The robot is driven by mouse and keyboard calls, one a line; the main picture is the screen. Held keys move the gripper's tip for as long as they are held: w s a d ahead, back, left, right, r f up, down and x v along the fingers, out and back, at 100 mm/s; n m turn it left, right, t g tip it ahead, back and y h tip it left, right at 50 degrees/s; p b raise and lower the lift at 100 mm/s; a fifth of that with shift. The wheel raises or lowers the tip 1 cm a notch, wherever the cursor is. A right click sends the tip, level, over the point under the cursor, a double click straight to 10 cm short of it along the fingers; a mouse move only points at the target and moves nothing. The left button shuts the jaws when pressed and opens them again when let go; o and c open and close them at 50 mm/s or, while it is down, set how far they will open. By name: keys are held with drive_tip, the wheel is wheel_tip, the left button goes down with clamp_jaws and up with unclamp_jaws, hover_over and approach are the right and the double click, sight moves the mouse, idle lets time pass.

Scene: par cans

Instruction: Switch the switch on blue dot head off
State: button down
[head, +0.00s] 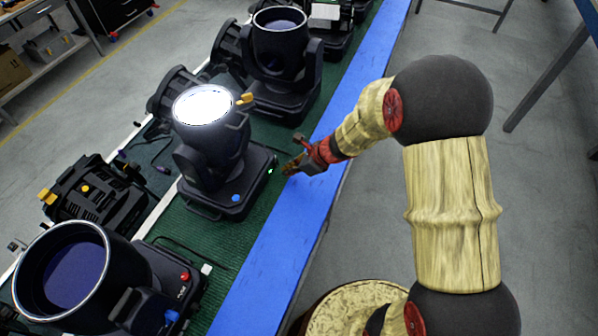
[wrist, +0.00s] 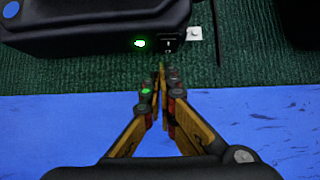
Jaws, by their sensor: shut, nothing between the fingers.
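The blue dot head (head: 210,150) is a black moving-head lamp with its lens (head: 203,104) glowing white. Its blue dot (head: 236,198) is on the base, and also shows at the top left of the wrist view (wrist: 11,9). A green light (wrist: 140,43) glows on the base edge, beside a small black switch (wrist: 168,45); the switch's position is too small to tell. My gripper (head: 288,169) is shut and empty beside that base. In the wrist view its fingertips (wrist: 162,70) point at the switch, just short of it; contact cannot be told.
Another head (head: 75,270) with a red light (head: 185,276) stands at the front left. A dark-lensed head (head: 283,60) stands behind. The green mat (head: 190,240) has a blue border (head: 272,262) along the table edge.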

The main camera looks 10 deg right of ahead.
drive_tip(key=shift+w+a, duration=0.25)
drive_tip(key=shift+a, duration=0.1)
drive_tip(key=shift+f+b, duration=0.2)
drive_tip(key=shift+b, duration=0.2)
drive_tip(key=b, duration=0.3)
drive_tip(key=shift+w+a+f+y, duration=0.1)
drive_tip(key=shift+a+f+y, duration=0.1)
drive_tip(key=shift+f+y, duration=0.15)
drive_tip(key=shift+a+r, duration=0.1)
drive_tip(key=shift+r, duration=0.25)
drive_tip(key=shift+r, duration=0.1)
drive_tip(key=shift+w+r+p, duration=0.1)
drive_tip(key=shift+r+p, duration=0.6)
